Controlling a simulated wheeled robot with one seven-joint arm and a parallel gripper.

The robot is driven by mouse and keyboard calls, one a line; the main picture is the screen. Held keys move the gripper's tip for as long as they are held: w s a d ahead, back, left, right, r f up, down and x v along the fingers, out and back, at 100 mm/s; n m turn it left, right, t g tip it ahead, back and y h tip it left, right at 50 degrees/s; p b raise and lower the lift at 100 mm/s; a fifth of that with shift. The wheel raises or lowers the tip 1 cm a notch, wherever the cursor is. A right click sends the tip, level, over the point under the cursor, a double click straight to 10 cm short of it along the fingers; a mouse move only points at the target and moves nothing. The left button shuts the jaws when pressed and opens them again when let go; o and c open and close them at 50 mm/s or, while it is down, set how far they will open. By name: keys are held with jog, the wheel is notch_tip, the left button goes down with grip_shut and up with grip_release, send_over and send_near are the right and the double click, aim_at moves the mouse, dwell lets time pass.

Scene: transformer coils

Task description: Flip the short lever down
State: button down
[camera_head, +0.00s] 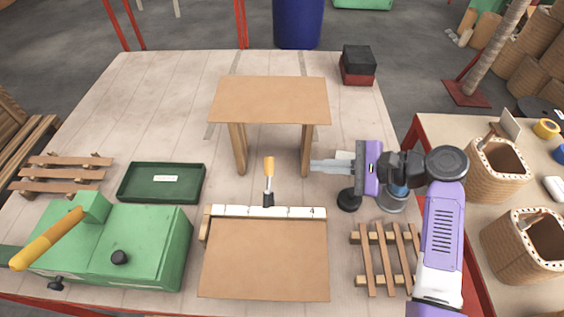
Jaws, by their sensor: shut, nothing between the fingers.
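A short lever with an orange handle (268,167) and a dark base stands upright near the middle of the table. It is just behind a white strip (235,211) at the back edge of a brown board. A longer lever with a yellow handle (47,239) slants from the green machine (155,237) at the left. My gripper (312,165) is shut and empty. It points left, to the right of the short lever and apart from it, near the right front leg of a small wooden stand.
The small wooden stand (270,98) rises behind the short lever. A green tray (161,197) lies at the left. The brown board (265,258) is in front, with a slatted rack (368,265) at its right. A dark red box (358,70) sits at the back right.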

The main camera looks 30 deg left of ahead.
aim_at(268, 180)
jog(key=x, duration=1)
jog(key=shift+s+d+r+p, duration=0.15)
jog(key=shift+s+r+p, duration=0.5)
jog(key=shift+r, duration=0.1)
jog(key=shift+s+d+r+p, duration=0.15)
jog(key=shift+s+r+p, duration=0.5)
jog(key=shift+r, duration=0.1)
jog(key=shift+s+d+r+n, duration=0.15)
jog(key=shift+r+n, duration=0.1)
jog(key=shift+n, duration=0.15)
jog(key=s+d+n+y+b, duration=0.1)
jog(key=s+n+y+b, duration=0.1)
jog(key=b, duration=0.3)
jog(key=s+d+r+n+t+y+b, duration=0.1)
jog(key=s+n+y+b, duration=0.1)
jog(key=n+b, duration=0.2)
jog(key=s+d+r+n+t+y+b, duration=0.1)
jog(key=s+d+n+y+b, duration=0.1)
jog(key=n+b, duration=0.2)
jog(key=shift+s+r+y+b, duration=0.15)
jog(key=shift+y+b, duration=0.15)
jog(key=shift+b, duration=1.3)
jog(key=shift+s+r+n+b, duration=0.1)
jog(key=shift+s+n+b, duration=0.1)
jog(key=shift+n+b, duration=0.25)
